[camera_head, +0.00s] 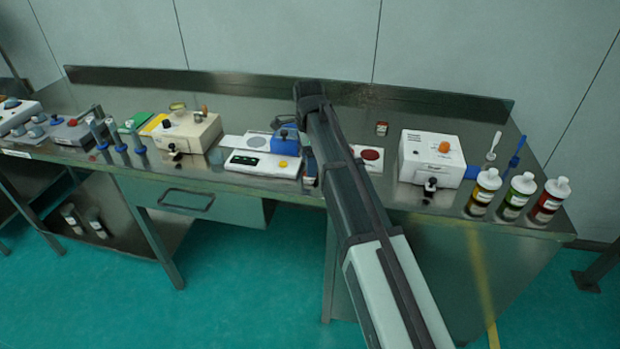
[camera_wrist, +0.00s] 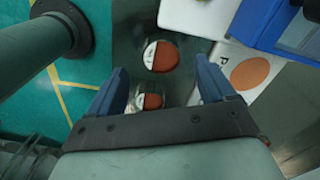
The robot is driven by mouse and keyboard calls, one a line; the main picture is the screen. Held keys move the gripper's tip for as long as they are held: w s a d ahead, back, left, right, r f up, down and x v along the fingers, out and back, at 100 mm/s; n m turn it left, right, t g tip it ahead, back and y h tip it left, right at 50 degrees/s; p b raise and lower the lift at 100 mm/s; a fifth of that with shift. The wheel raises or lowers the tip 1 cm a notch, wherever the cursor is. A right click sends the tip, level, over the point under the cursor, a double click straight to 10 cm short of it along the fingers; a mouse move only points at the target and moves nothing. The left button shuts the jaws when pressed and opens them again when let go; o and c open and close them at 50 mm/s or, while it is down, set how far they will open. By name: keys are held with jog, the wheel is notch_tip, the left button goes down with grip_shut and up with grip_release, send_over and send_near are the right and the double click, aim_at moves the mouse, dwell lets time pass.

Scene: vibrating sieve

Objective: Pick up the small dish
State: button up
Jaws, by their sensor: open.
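A small round red-brown and white item, which looks like the small dish (camera_wrist: 161,56), lies on the dark reflective bench top in the wrist view. My gripper (camera_wrist: 161,74) is open and empty. Its two blue fingers stand to the left and right, and the dish shows between and slightly beyond the fingertips. The height gap between them is hard to tell. A second red and white patch (camera_wrist: 150,101) shows closer to the palm; I cannot tell whether it is a reflection. In the head view my arm hides most of this area.
A white plate with a red-brown disc (camera_wrist: 249,73) and a blue block (camera_wrist: 285,22) are close on the right in the wrist view. In the head view, a white box (camera_head: 431,158) and several bottles (camera_head: 517,196) stand to the right. The bench's front edge is near.

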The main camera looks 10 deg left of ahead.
jog(key=shift+w+d+f, duration=0.15)
jog(key=shift+f, duration=2.2)
jog(key=shift+c, duration=0.2)
jog(key=c, duration=1.1)
